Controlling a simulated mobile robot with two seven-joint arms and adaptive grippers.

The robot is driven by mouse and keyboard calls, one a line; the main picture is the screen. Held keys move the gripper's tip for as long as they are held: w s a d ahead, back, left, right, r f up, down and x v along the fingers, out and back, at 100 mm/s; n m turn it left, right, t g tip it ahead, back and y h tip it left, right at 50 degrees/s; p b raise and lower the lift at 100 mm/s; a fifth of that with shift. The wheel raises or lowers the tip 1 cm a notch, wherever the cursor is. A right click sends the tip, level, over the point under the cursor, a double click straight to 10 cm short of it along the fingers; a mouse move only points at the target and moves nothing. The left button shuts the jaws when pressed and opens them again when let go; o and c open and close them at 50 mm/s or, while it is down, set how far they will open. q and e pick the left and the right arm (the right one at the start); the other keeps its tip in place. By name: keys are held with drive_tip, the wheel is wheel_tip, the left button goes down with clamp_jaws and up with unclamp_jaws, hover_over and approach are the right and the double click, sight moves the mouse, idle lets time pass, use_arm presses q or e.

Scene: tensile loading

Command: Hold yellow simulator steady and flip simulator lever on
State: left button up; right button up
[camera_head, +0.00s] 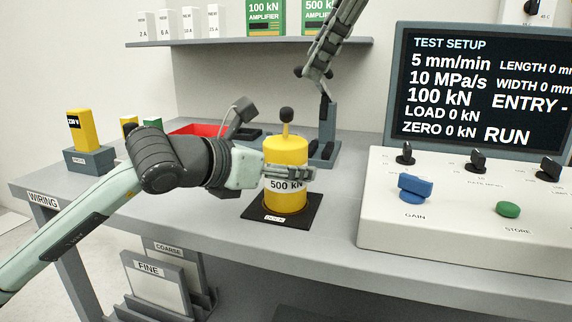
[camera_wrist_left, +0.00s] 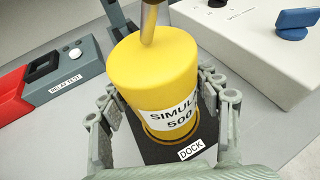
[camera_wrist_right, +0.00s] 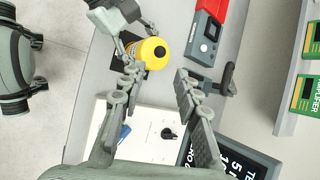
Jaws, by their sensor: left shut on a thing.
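The yellow simulator (camera_head: 286,165), labelled 500 kN, stands upright on the black dock pad (camera_head: 310,215). Its lever (camera_head: 286,116), a thin stem with a dark round knob, rises from the top and looks about upright. My left gripper (camera_head: 290,173) is shut on the simulator's body, with one finger on each side in the left wrist view (camera_wrist_left: 160,105). My right gripper (camera_head: 314,74) is above and behind the simulator, apart from it. In the right wrist view its fingers (camera_wrist_right: 157,72) are spread and empty, with the simulator (camera_wrist_right: 150,52) and knob beyond them.
A white console (camera_head: 470,235) with knobs and a blue gain handle stands to the right, below the display screen (camera_head: 480,90). A dark upright fixture (camera_head: 327,130) stands behind the simulator. A shelf (camera_head: 250,42) holds amplifier boxes.

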drive_tip(key=shift+d+f, duration=0.15)
drive_tip(key=shift+d, duration=0.1)
drive_tip(key=shift+c, duration=1.1)
drive_tip(key=d+m, duration=0.1)
drive_tip(key=s+d+f+m+t+y, duration=0.1)
drive_tip(key=d+f+y, duration=0.1)
drive_tip(key=d, duration=0.1)
drive_tip(key=shift+s+f+m+t, duration=0.2)
drive_tip(key=shift+m+t, duration=0.2)
clamp_jaws()
drive_tip(key=s+d+f+m+t+y, duration=0.1)
drive_tip(key=s+d+f+m+t, duration=0.1)
drive_tip(key=s, duration=0.3)
drive_tip(key=shift+s+d+f+m, duration=0.2)
drive_tip(key=shift+d+f+m, duration=0.15)
drive_tip(key=shift+f, duration=0.2)
